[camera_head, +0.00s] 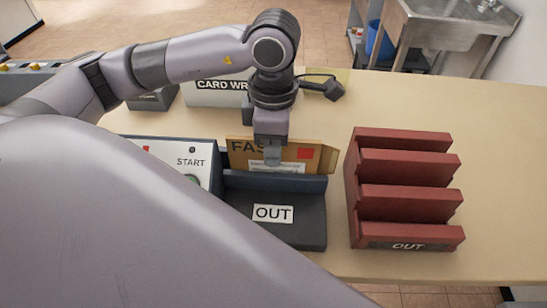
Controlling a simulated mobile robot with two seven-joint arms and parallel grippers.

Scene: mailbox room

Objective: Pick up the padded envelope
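The padded envelope (242,157) is brown, with "FAS…" lettering, a white label and a red mark. It stands upright behind the dark OUT tray (305,232), its lower part hidden by the tray's back wall. My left gripper (272,153) points down at the envelope's top edge, near its middle. One fingertip shows in front of the envelope's face; the other finger is hidden, so I cannot tell whether it grips. My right gripper is not in view.
A red stepped rack (405,205) labelled OUT stands to the right. A white panel (185,152) marked START is at the left. A box (215,93) marked "CARD WR…" stands behind my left arm. The tan table (495,160) is clear at the right. A sink (445,25) is beyond.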

